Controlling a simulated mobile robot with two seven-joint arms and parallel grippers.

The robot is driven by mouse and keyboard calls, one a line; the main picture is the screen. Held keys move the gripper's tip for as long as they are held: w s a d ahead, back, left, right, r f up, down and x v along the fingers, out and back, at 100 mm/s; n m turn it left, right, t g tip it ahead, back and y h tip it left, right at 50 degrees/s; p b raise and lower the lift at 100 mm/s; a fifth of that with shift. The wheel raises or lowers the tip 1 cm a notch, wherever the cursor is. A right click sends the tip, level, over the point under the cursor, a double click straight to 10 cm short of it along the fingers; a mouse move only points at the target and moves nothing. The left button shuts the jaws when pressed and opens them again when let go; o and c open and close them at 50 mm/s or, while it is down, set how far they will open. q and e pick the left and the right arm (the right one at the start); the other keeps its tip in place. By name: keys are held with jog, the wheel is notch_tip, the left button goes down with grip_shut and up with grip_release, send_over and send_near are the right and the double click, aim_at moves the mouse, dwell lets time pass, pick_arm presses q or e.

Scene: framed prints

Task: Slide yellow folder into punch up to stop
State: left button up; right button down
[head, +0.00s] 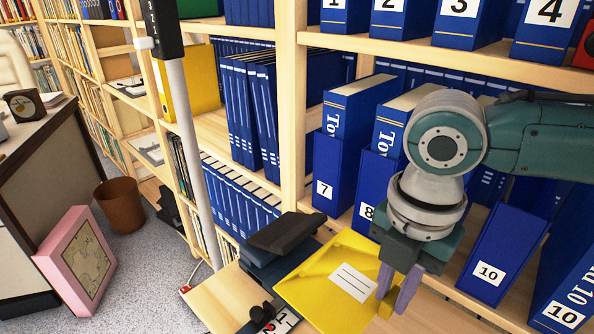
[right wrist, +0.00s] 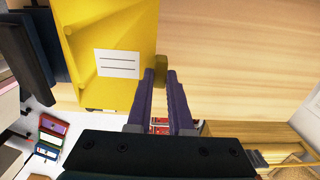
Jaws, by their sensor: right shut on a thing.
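The yellow folder (head: 308,282), with a white lined label, lies flat on a pale wooden shelf board. The dark blue-black punch (head: 285,240) stands at the folder's left edge. In the right wrist view the folder (right wrist: 112,25) meets the punch (right wrist: 37,55) at its left side; how deep its edge sits in the slot is hidden. My right gripper (head: 397,290) is at the folder's right edge, pointing down, with its purple fingers shut on a small yellow tab there. The fingers also show in the right wrist view (right wrist: 160,82). My left gripper is not in view.
Numbered blue binders (head: 340,150) fill the shelves behind and beside my right arm. A black object with a numbered label (head: 268,318) is at the board's front edge. A brown bin (head: 121,205) and a pink-framed print (head: 78,260) are on the floor at left.

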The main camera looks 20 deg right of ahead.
aim_at(357, 287)
jog(key=shift+w+d+f, duration=0.1)
jog(key=shift+w+f, duration=0.05)
jog(key=shift+f, duration=0.1)
jog(key=shift+s, duration=0.2)
jog(key=shift+r+p, duration=0.1)
jog(key=shift+p, duration=0.2)
notch_tip(357, 287, down, 2)
jog(key=shift+w+f+b, duration=0.1)
jog(key=shift+f+b, duration=0.05)
jog(key=shift+b, duration=0.5)
jog(key=w, duration=0.1)
jog(key=b, duration=0.1)
jog(key=w+a+b, duration=0.1)
jog(key=shift+w+a+f, duration=0.1)
jog(key=shift+w+f, duration=0.25)
jog(key=shift+f, duration=0.05)
jog(key=shift+w+a+f+b, duration=0.2)
jog(key=shift+w+b, duration=0.2)
jog(key=shift+w+a+f+b, duration=0.15)
jog(key=shift+w+b, duration=0.25)
jog(key=shift+w, duration=0.15)
